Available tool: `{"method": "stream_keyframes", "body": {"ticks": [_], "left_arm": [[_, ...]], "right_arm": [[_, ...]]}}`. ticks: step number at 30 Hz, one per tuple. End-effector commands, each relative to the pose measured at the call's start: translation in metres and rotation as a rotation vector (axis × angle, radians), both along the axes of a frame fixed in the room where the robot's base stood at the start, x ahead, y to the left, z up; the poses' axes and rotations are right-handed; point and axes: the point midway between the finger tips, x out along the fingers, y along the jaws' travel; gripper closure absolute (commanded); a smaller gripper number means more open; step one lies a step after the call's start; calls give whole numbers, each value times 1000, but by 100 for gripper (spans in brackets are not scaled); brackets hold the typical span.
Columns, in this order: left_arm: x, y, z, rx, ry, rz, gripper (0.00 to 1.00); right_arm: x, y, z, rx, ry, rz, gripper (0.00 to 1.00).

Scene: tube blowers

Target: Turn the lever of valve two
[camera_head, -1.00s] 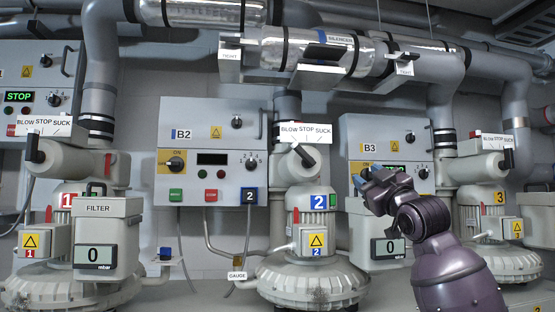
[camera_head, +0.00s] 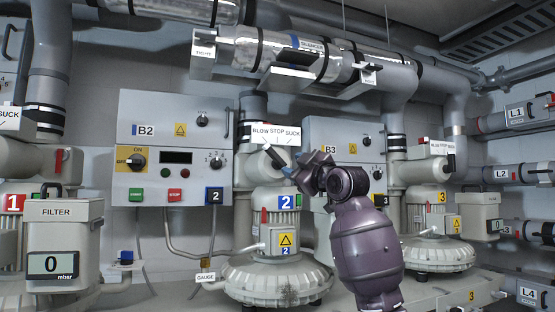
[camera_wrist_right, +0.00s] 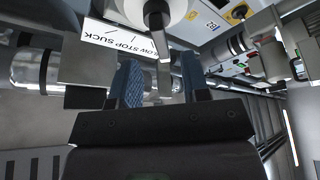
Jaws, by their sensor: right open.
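Valve two's dark lever (camera_head: 274,158) sits on the grey valve head above the blower marked 2 (camera_head: 287,201), tilted up to the left. The BLOW STOP SUCK plate (camera_head: 276,134) is just behind it. My right gripper (camera_head: 300,168) is open, close to the lever on its right. In the right wrist view the lever (camera_wrist_right: 156,30) points toward the gap between the open blue fingers (camera_wrist_right: 160,76). Its end is near the fingertips, and I cannot tell if it touches them. The plate also shows there upside down (camera_wrist_right: 105,40). My left gripper is not in view.
Panel B2 (camera_head: 150,132) is on the wall at the left, and panel B3 (camera_head: 322,135) is partly behind my right arm. A filter box (camera_head: 62,225) stands at the left. Blower three (camera_head: 432,215) is to the right. The silencer pipe (camera_head: 260,50) runs above.

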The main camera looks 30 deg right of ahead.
Motion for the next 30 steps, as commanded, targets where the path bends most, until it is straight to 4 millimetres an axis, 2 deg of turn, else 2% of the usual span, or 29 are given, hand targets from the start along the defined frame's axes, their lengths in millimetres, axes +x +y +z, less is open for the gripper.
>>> {"method": "stream_keyframes", "body": {"ticks": [6, 12, 18, 26, 30], "left_arm": [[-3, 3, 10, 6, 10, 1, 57], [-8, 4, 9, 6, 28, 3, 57], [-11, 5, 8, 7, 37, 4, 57], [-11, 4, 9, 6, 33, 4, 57], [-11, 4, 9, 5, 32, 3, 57]], "right_arm": [[37, 2, 13, 5, 1, 1, 57], [61, 2, 19, 3, 0, -1, 57], [71, 3, 21, 2, -1, 0, 57], [71, 3, 20, 1, -1, -1, 57], [71, 3, 20, 1, -1, 0, 76]]}}
